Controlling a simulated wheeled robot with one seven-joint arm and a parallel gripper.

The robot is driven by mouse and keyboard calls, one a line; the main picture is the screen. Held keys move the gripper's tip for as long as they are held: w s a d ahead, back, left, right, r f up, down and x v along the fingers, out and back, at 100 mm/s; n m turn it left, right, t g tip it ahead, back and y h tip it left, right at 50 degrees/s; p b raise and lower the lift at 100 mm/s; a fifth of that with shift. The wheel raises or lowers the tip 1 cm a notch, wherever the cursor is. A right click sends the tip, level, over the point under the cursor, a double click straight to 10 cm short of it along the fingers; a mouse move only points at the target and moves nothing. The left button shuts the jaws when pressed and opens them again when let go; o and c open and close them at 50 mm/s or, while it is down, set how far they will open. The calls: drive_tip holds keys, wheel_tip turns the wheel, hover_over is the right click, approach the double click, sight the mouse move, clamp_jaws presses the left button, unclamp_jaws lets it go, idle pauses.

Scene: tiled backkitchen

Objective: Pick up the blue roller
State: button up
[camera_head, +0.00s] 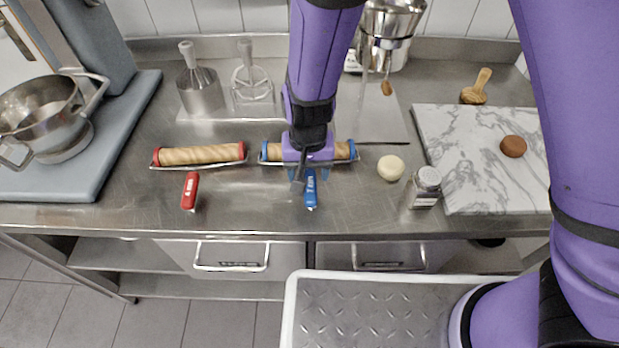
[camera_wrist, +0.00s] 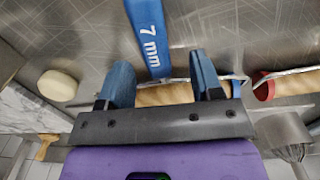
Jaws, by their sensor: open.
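In the wrist view the blue roller (camera_wrist: 172,94) shows behind and between the fingers, with a blue cap at right. My gripper (camera_head: 311,176) is over the roller's middle, hiding part of it; its blue fingers are apart and empty. In the wrist view my gripper (camera_wrist: 163,75) spans part of the roller's length. I cannot tell whether the fingers touch it. A blue 7 mm handle (camera_head: 310,190) lies just in front.
A similar red-capped roller (camera_head: 200,155) lies left, with a red handle (camera_head: 190,190) before it. A pale ball (camera_head: 391,168), a jar (camera_head: 426,187) and a marble board (camera_head: 465,160) are at right. Metal tools (camera_head: 200,92) stand behind. The front counter strip is mostly clear.

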sight(310, 179)
drive_tip(key=f, duration=0.5)
drive_tip(key=shift+s+d, duration=0.15)
drive_tip(key=shift+d, duration=0.05)
clamp_jaws()
